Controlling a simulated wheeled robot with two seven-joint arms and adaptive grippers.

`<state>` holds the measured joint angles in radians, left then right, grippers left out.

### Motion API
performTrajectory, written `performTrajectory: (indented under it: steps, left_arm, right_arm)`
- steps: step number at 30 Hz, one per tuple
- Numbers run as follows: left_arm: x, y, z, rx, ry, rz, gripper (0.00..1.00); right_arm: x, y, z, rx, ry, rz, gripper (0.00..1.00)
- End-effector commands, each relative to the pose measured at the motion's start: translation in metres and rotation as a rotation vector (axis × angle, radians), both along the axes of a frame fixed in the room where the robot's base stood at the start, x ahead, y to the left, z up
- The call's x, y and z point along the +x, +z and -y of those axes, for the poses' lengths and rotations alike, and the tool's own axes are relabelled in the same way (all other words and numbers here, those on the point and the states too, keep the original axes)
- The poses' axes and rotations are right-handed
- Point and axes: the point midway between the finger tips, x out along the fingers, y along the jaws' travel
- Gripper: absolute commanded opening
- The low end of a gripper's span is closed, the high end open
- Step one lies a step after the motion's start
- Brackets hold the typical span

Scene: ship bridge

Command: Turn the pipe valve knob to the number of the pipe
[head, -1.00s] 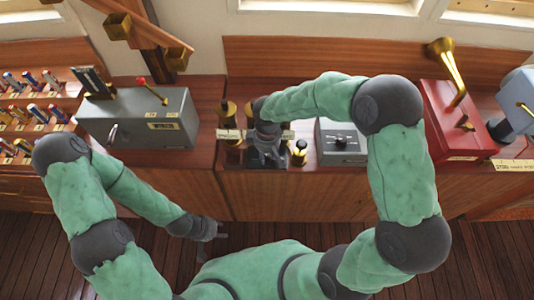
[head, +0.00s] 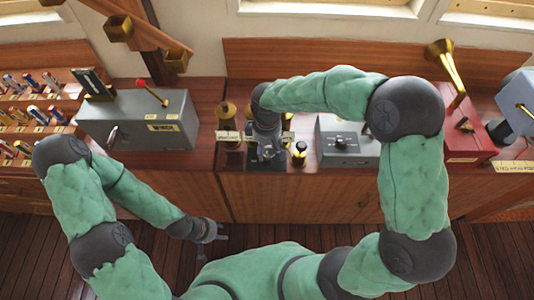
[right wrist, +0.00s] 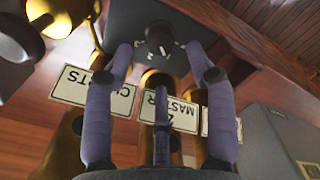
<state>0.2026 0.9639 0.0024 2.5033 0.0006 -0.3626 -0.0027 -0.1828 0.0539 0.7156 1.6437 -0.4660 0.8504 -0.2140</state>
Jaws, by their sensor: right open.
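The pipe valve knob (right wrist: 159,39) is a black round knob on a dark box (right wrist: 185,20) at the top of the right wrist view, with small white numbers by it. My left gripper (head: 222,231) is open, low over the floor.
A grey box with a red-tipped lever (head: 150,122) stands left. A grey box with a black knob (head: 343,146), a small brass-and-black post (head: 299,151) and a red unit with a brass horn (head: 455,120) stand right. The cabinet's front edge runs below them.

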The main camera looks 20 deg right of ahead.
Motion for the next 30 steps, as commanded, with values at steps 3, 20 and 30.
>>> performTrajectory:
  steps: [3, 20, 30]
  left_arm:
    - [0.0, 0.0, 0.0, 0.0, 0.0, 0.0, 0.4]
    - [0.0, 0.0, 0.0, 0.0, 0.0, 0.0, 0.4]
    - [0.0, 0.0, 0.0, 0.0, 0.0, 0.0, 0.4]
  right_arm:
    - [0.0, 0.025, 0.0, 0.001, 0.002, 0.002, 0.56]
    - [-0.001, 0.066, 0.0, 0.0, 0.001, -0.003, 0.56]
    - [-0.001, 0.066, 0.0, 0.0, 0.001, -0.003, 0.56]
